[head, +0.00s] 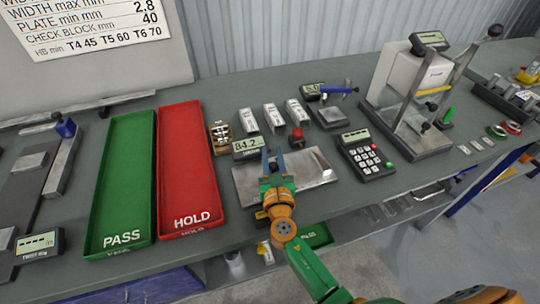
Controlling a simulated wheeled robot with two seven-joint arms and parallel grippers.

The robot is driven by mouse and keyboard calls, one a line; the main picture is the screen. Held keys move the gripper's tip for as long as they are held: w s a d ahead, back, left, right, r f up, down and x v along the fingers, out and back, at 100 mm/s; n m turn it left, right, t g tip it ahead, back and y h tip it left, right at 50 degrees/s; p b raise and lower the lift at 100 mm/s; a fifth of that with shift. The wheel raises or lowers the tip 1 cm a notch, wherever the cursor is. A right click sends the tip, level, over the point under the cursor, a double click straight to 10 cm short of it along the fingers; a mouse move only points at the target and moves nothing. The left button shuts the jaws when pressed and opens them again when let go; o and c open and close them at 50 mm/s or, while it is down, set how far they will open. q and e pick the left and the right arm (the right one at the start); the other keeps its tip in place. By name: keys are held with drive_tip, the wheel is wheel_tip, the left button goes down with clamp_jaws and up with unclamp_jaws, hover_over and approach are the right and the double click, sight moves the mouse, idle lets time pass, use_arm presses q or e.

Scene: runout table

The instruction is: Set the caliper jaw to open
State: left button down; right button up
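My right gripper (272,157) is over the silver plate of the scale, in front of and to the left of that device. Its two blue-tipped fingers are apart with nothing visible between them. My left gripper is not in view.
The scale plate (318,171) has a display reading 84.2 and a red knob (297,137) behind it. Green PASS (122,190) and red HOLD (187,170) trays lie left. A keypad unit (365,155) and a tall tester (407,95) stand right. Grey metal pieces (275,117) are behind.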

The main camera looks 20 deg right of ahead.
sight(273, 168)
drive_tip(key=o, duration=0.3)
drive_tip(key=shift+d, duration=0.25)
drive_tip(key=shift+o, duration=0.2)
drive_tip(key=shift+a, duration=0.4)
drive_tip(key=s, duration=0.4)
drive_tip(key=s+a, duration=0.1)
drive_tip(key=s, duration=0.1)
drive_tip(key=shift+s+f, duration=0.1)
drive_tip(key=shift+s, duration=0.15)
drive_tip(key=shift+s+a, duration=0.2)
drive_tip(key=shift+s, duration=0.05)
drive_tip(key=shift+w, duration=0.1)
